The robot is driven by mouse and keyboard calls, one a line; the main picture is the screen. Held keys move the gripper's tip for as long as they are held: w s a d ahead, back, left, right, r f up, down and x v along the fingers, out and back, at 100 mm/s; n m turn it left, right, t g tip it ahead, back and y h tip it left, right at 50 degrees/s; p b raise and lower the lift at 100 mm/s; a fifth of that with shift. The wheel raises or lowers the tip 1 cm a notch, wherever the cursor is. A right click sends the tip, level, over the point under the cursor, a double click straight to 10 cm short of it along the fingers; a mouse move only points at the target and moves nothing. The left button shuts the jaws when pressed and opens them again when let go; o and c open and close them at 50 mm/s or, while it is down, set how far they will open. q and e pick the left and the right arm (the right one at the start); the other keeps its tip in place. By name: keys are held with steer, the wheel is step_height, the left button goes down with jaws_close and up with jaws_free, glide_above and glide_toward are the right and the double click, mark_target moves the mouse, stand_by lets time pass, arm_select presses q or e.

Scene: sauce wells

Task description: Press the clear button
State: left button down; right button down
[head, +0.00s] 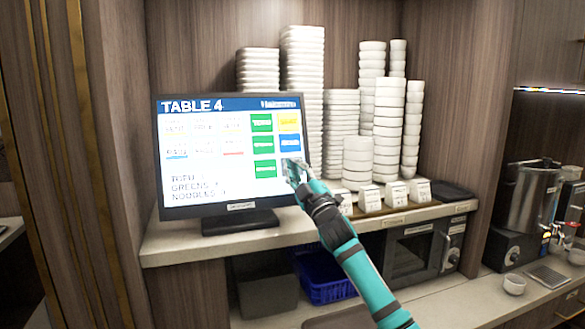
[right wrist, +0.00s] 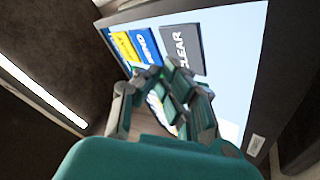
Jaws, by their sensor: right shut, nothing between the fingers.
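The screen (head: 195,180) stands upright on the shelf and reads "TABLE 4", with coloured buttons on its right side. In the right wrist view the grey CLEAR button (right wrist: 183,44) shows at the top, beside the blue SEND button (right wrist: 147,44) and a yellow button (right wrist: 124,46). My right gripper (head: 293,167) is shut and empty, in front of the screen's lower right part. In the head view it hides the CLEAR button. In the right wrist view the fingertips (right wrist: 172,66) overlap the button's lower edge; I cannot tell whether they touch it. My left gripper is not in view.
Tall stacks of white dishes (head: 302,75) stand behind and right of the screen. Small white label cards (head: 396,194) line the shelf (head: 180,245) to the right. Below are a blue basket (head: 325,285) and a dark oven (head: 410,255). A steel pot (head: 530,195) stands far right.

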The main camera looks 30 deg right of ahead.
steer(key=shift+w+f, duration=0.1)
steer(key=shift+w, duration=0.3)
steer(key=shift+w+d+f, duration=0.1)
steer(key=shift+w+d, duration=0.05)
steer(key=shift+w, duration=0.2)
stand_by(0.8)
steer(key=shift+s, duration=0.1)
steer(key=shift+s+r, duration=0.2)
steer(key=shift+s, duration=0.5)
steer(key=shift+a, duration=0.2)
steer(key=shift+s+a+r+p, duration=0.15)
steer(key=shift+s+r+p, duration=0.1)
steer(key=shift+s, duration=0.5)
steer(key=shift+s+a+r+p, duration=0.2)
steer(key=shift+s+r, duration=0.05)
steer(key=shift+s, duration=0.55)
steer(key=shift+s+a+r+p, duration=0.15)
steer(key=shift+s+r+p, duration=0.1)
steer(key=shift+s, duration=0.5)
steer(key=shift+f, duration=0.1)
